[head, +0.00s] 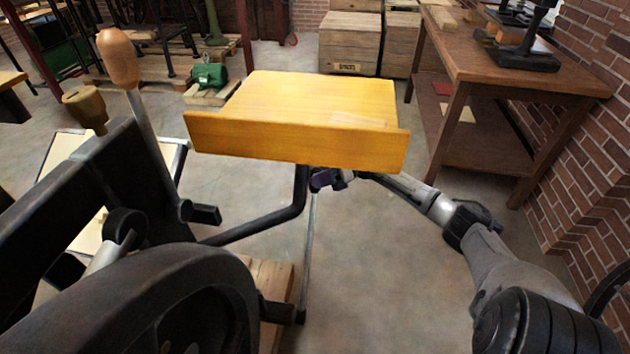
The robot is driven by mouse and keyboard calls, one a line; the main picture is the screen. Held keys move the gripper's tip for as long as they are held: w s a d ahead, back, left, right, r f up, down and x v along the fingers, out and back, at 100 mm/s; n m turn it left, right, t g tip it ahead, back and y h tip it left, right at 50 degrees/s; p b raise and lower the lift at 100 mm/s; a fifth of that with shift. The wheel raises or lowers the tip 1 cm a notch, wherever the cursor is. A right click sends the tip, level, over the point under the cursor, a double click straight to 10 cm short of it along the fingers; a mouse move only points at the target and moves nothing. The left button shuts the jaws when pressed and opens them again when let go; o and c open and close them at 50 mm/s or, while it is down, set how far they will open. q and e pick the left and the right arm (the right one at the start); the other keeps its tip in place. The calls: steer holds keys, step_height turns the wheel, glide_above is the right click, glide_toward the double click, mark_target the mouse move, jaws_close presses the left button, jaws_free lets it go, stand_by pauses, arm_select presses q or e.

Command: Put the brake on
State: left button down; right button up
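The press is a dark machine (90,200) filling the left and lower left, with a large black wheel (190,285) in front. A metal lever with an orange wooden handle (119,60) rises from it, leaning left at the top. A shorter wooden knob (84,108) stands left of it. No label shows which part is the brake. My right gripper (328,180) is under the front edge of the yellow wooden feed board (310,100), beside a bent black bar (285,212). Its fingers are small and partly hidden. My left gripper is out of view.
The feed board juts out above my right gripper. A brown wooden table (500,65) stands at the right by a brick wall (590,180). Wooden crates (350,42) and a small green machine (209,76) are at the back. Concrete floor is open in the middle.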

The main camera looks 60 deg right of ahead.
jaws_close()
stand_by(0.7)
